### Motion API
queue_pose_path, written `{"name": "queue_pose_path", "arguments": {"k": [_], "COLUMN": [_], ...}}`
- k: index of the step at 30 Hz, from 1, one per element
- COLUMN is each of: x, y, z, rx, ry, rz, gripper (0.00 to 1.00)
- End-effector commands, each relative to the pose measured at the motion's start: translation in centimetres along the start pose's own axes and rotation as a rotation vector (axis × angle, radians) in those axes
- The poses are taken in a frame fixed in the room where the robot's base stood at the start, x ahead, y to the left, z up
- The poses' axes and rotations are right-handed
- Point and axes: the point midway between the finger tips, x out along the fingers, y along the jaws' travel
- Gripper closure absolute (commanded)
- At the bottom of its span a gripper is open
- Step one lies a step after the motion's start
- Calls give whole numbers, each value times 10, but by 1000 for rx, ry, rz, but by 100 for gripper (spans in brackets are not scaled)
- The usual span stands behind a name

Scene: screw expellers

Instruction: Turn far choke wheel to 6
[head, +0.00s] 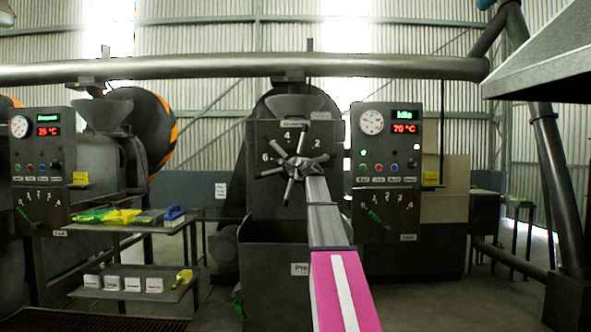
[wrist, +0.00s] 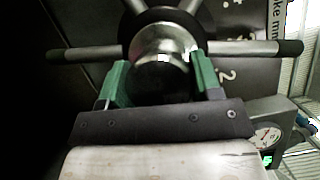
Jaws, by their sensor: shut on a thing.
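The choke wheel (head: 290,188) is a dark hub with several grey spokes, mounted on the front of the middle press. The numbers 2, 4 and 6 show on the panel around it, but I cannot tell which one a pointer marks. In the wrist view the wheel's round metal hub (wrist: 162,42) sits between the green fingers of my gripper (wrist: 160,78), one finger on each side. The fingers are shut on the hub. In the head view my arm reaches up to the wheel, and my gripper (head: 304,168) is hard to make out against it.
A control box (head: 387,145) with a gauge and a display reading 70 °C stands right of the wheel. Another control box (head: 43,150) stands at the left. A shelf (head: 150,228) holds green and yellow items. A dark bin front (head: 262,262) is below the wheel.

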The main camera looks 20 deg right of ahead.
Motion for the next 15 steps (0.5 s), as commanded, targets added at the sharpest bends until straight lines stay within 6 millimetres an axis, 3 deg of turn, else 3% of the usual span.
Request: {"name": "queue_pose_path", "arguments": {"k": [12, 13, 15], "x": [0, 0, 0], "y": [0, 0, 0], "z": [0, 0, 0], "rx": [-12, -12, -12], "ry": [-2, -2, -1], "rz": [6, 6, 5], "gripper": [84, 35, 16]}}
